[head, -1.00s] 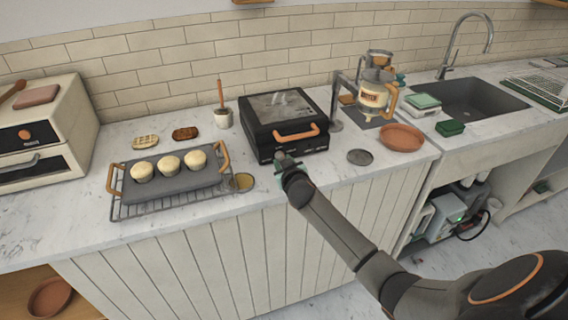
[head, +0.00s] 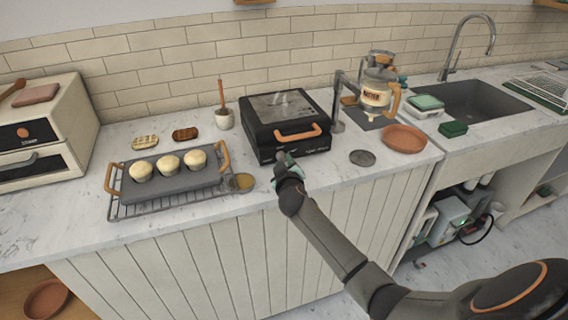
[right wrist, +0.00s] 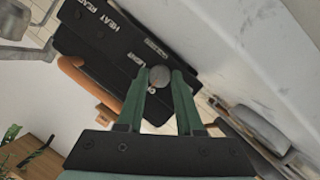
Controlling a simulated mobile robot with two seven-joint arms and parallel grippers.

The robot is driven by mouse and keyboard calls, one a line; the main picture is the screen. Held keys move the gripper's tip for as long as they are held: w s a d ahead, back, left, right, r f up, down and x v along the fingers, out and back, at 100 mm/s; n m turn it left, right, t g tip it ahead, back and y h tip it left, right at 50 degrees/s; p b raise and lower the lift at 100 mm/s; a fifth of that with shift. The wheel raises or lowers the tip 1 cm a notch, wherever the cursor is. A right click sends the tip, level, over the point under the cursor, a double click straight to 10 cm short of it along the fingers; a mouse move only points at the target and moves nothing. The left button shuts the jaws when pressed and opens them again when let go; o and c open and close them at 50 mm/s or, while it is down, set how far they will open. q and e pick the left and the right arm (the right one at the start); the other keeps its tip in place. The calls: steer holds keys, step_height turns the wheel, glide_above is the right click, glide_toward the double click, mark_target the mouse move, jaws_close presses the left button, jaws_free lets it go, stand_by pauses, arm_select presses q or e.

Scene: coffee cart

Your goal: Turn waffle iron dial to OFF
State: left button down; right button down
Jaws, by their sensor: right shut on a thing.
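The black waffle iron (head: 284,108) stands on the counter with its lid down and an orange handle (head: 298,133) at its front. My right gripper (head: 284,163) is at the lower left of its front face. In the right wrist view the green fingers of my right gripper (right wrist: 160,90) are shut on a round grey dial (right wrist: 160,76) on the black front panel (right wrist: 110,40). White lettering shows on the panel, but I cannot tell the dial's setting. In the head view the gripper hides the dial. My left gripper is not in view.
A rack (head: 128,212) with a grey tray of muffins (head: 168,166) stands to the left, with a small amber dish (head: 243,182) close to my gripper. A dark round disc (head: 362,158) and a terracotta plate (head: 404,138) lie to the right. The front counter strip is mostly clear.

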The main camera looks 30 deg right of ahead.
steer(key=c, duration=0.6)
jaws_free()
steer(key=shift+o, duration=0.2)
steer(key=v, duration=1.2)
steer(key=shift+s, duration=0.25)
steer(key=shift+a, duration=0.1)
steer(key=s+a+f+g+y, duration=0.2)
steer(key=s+a+f+y, duration=0.2)
steer(key=s+a+f, duration=0.4)
steer(key=s+a+f+g+y, duration=0.2)
steer(key=s+a+f+y, duration=0.3)
steer(key=s+f, duration=1)
steer(key=a, duration=0.3)
steer(key=shift+s, duration=0.25)
